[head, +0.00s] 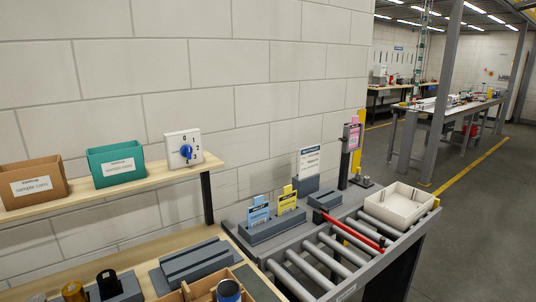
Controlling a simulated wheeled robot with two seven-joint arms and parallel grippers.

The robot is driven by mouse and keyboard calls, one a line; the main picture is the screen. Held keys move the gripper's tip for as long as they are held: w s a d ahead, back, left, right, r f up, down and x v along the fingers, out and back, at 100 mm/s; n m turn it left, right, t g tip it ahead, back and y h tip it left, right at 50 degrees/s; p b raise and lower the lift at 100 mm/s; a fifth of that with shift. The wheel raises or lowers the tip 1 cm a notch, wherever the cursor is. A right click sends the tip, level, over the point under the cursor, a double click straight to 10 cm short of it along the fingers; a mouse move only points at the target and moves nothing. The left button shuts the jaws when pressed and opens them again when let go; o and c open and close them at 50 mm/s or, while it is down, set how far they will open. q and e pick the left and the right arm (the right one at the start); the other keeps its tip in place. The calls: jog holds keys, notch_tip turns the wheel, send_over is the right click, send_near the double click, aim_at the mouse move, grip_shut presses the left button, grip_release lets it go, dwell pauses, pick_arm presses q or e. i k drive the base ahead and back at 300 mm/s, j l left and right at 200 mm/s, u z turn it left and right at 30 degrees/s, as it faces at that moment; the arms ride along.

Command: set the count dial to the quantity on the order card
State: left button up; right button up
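The count dial is a white square plate (170,141) with a blue knob (186,151), mounted above the right end of the wooden shelf. Small dark numerals surround the knob; I cannot tell which one it points to. A pink card (352,136) stands on a dark post by the yellow column. A white printed card (309,161) stands in a grey holder by the wall. A blue card (259,212) and a yellow card (287,201) stand in a grey rack. I cannot tell which is the order card, and no quantity is readable. Neither gripper shows.
A brown bin (32,183) and a teal bin (115,163) sit on the shelf (77,187). Below are a grey block (190,262), cans and a wooden box. A roller conveyor (320,255) with a red bar (352,231) and a pale tray (398,204) is at right.

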aim_at(186, 150)
jog(key=l+z, duration=0.3)
jog(key=z, duration=0.15)
jog(key=l+z, duration=0.4)
jog(key=k+j, duration=0.05)
jog(key=j, duration=0.05)
